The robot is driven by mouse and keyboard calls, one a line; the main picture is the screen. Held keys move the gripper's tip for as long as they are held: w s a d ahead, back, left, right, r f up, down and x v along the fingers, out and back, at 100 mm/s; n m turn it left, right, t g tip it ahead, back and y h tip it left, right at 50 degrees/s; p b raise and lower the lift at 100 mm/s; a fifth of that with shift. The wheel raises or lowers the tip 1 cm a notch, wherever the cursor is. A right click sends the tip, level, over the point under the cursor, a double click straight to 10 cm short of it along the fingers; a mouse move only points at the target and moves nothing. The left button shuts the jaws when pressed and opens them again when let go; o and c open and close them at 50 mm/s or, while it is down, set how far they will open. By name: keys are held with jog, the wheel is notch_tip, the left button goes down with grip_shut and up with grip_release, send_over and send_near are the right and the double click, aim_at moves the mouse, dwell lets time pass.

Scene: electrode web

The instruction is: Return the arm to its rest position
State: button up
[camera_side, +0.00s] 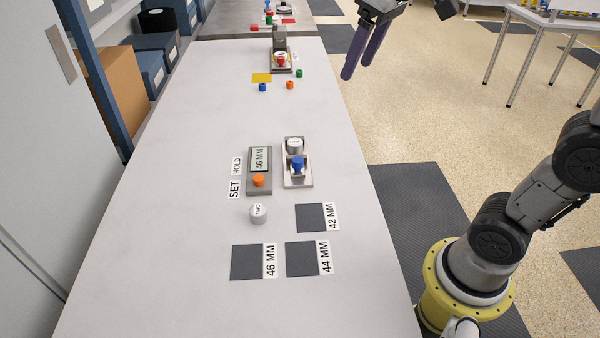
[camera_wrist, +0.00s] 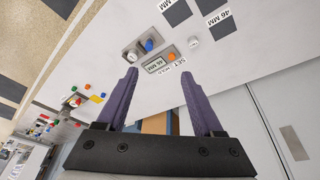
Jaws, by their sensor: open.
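My gripper (camera_side: 367,50) is at the top of the side view, raised over the floor beyond the table's right edge. Its two purple fingers point down and nothing is between them. In the wrist view my gripper (camera_wrist: 158,78) has its fingers wide apart and empty. The work table (camera_side: 200,130) lies to the left of my gripper in the side view. My arm's yellow base stands at the lower right there, and part of the arm is out of frame.
A display unit (camera_side: 265,182) reading 46 MM with an orange button, a fixture with a blue knob (camera_side: 298,163), a white TWO cylinder (camera_side: 258,213) and dark labelled squares (camera_side: 310,217) stand on the table. Farther back are another fixture (camera_side: 281,68) and small coloured pieces (camera_side: 290,85).

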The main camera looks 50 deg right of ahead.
jog(key=s+a+f+t, duration=0.1)
jog(key=s+f+t, duration=0.1)
jog(key=s+f, duration=0.9)
jog(key=s, duration=0.3)
jog(key=shift+s+f, duration=0.15)
jog(key=shift+f, duration=0.05)
